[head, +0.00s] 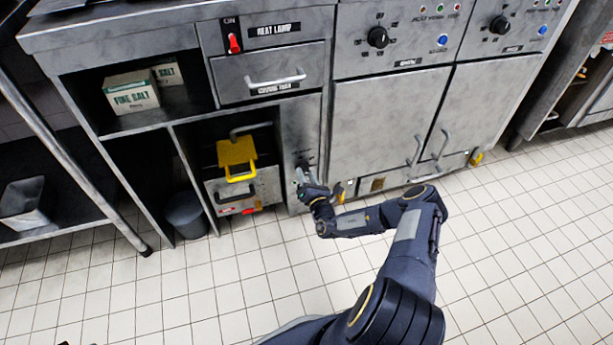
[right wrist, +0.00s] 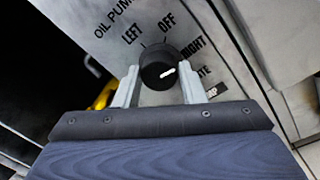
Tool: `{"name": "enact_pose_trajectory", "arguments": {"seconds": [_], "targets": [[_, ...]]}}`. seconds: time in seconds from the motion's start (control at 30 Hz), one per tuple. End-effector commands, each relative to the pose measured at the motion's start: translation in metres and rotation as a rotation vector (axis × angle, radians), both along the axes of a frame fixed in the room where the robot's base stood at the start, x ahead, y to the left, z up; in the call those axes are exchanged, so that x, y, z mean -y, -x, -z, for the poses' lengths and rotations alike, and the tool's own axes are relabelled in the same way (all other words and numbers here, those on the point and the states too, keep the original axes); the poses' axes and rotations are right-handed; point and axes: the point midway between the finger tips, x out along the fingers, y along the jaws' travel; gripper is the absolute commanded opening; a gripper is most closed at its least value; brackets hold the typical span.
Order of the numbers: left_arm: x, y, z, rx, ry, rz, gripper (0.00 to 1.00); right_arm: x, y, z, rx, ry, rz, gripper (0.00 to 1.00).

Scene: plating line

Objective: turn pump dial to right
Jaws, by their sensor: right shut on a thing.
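The pump dial (right wrist: 155,75) is a round black knob with a white pointer mark on a grey panel (right wrist: 150,20) lettered OIL PUMP, LEFT, OFF and RIGHT. The mark points to the picture's right, on the RIGHT side of OFF. My right gripper (right wrist: 158,67) is shut on the dial, one finger on each side of it. In the head view my right gripper (head: 304,177) is at the narrow panel (head: 300,125) below the heat lamp drawer, and mostly hides the dial. My left gripper is not clearly in view.
Left of the panel is an open bay with a yellow-handled fryer part (head: 237,155) and a dark bin (head: 186,214). Cabinet doors (head: 385,120) with handles stand to the right. Salt boxes (head: 131,92) sit on a shelf. The tiled floor (head: 230,280) in front is clear.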

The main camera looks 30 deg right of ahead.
Motion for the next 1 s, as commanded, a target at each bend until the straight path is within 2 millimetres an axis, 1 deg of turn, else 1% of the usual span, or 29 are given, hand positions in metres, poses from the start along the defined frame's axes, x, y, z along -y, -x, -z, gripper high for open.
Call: {"name": "enact_pose_trajectory", "arguments": {"seconds": [0.2,0.23,0.4,0.63,0.73,0.87,1.0], "targets": [[0.000,0.000,0.000,0.000,0.000,0.000,0.00,-0.001,0.001,0.002,-0.003,0.000,-0.001,0.14],[0.000,0.000,0.000,0.000,0.000,0.000,0.00,-0.001,0.001,0.002,-0.003,0.000,-0.001,0.38],[0.000,0.000,0.000,0.000,0.000,0.000,0.00,-0.001,0.001,0.001,-0.002,0.001,-0.001,0.58],[0.000,0.000,0.000,0.000,0.000,0.000,0.00,0.000,0.000,0.000,-0.001,0.001,-0.001,0.58],[0.000,0.000,-0.003,0.000,0.000,0.000,0.00,-0.001,0.005,0.000,-0.002,0.001,0.000,0.58],[0.000,0.000,-0.011,0.000,0.000,0.000,0.00,-0.003,0.022,0.000,-0.004,-0.002,0.001,0.58],[0.000,0.000,-0.020,0.000,0.000,0.000,0.00,-0.008,0.046,0.001,-0.005,-0.001,0.001,0.58]]}}
